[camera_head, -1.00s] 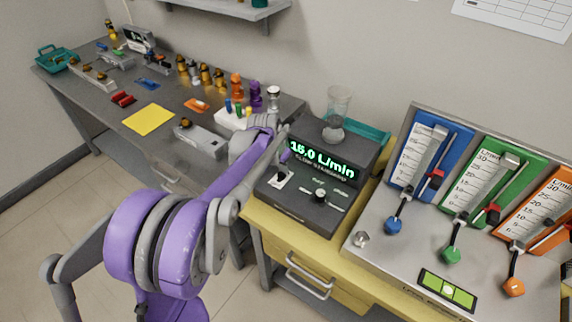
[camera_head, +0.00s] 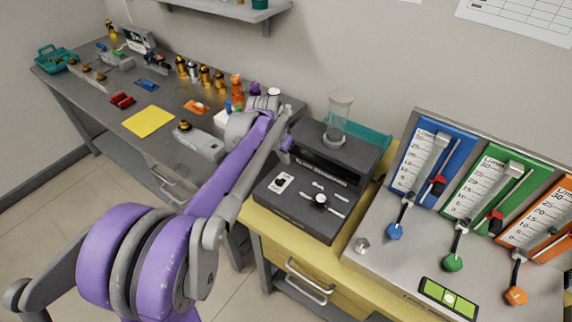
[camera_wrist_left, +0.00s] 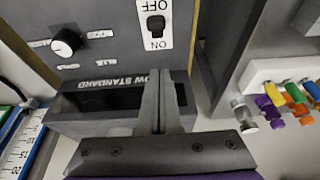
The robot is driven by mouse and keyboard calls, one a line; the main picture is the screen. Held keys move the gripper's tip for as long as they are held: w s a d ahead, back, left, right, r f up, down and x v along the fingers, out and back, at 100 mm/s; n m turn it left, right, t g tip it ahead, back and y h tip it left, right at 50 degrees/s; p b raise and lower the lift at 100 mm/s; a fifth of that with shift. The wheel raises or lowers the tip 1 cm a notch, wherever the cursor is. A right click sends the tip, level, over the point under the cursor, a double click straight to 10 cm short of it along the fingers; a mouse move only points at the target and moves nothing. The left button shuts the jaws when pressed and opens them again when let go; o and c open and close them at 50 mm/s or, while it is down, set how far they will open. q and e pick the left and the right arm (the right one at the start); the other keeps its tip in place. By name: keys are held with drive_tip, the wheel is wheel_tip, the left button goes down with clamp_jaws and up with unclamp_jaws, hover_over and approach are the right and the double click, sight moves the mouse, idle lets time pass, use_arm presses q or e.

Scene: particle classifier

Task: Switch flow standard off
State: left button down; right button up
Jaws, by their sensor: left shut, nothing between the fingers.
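The flow standard (camera_head: 295,208) is a dark grey box on the yellow bench, with a white switch plate (camera_head: 281,182) and a knob (camera_head: 320,200). Its display (camera_head: 318,171) is dark. In the left wrist view the switch (camera_wrist_left: 156,26) sits between the OFF and ON labels, and the dark display (camera_wrist_left: 110,98) lies beside my fingers. My left gripper (camera_head: 288,144) is shut and empty, raised above the back left of the flow standard, apart from the switch. It also shows in the left wrist view (camera_wrist_left: 160,75). My right gripper is out of view.
A glass cylinder (camera_head: 338,115) stands on top of the flow standard. To the right is a panel with blue, green and orange flow meters (camera_head: 495,190). The grey bench (camera_head: 90,95) at left holds several small fittings and a yellow sheet (camera_head: 148,121).

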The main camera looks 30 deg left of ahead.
use_arm(q)
drive_tip(key=v, duration=0.4)
drive_tip(key=shift+s, duration=0.1)
idle(0.3)
drive_tip(key=shift+d, duration=0.1)
drive_tip(key=s+d+f+p, duration=0.1)
drive_tip(key=s+d, duration=0.3)
drive_tip(key=s, duration=0.4)
drive_tip(key=s+d+f+t, duration=0.1)
drive_tip(key=s+d+f, duration=0.2)
drive_tip(key=s+d, duration=0.2)
drive_tip(key=s+d+f+p, duration=0.1)
drive_tip(key=s+d, duration=0.4)
drive_tip(key=s, duration=0.5)
drive_tip(key=shift+s+d+f+n+t+p, duration=0.25)
drive_tip(key=shift+s+f+n+t+p, duration=0.05)
drive_tip(key=shift+f+n+p, duration=0.1)
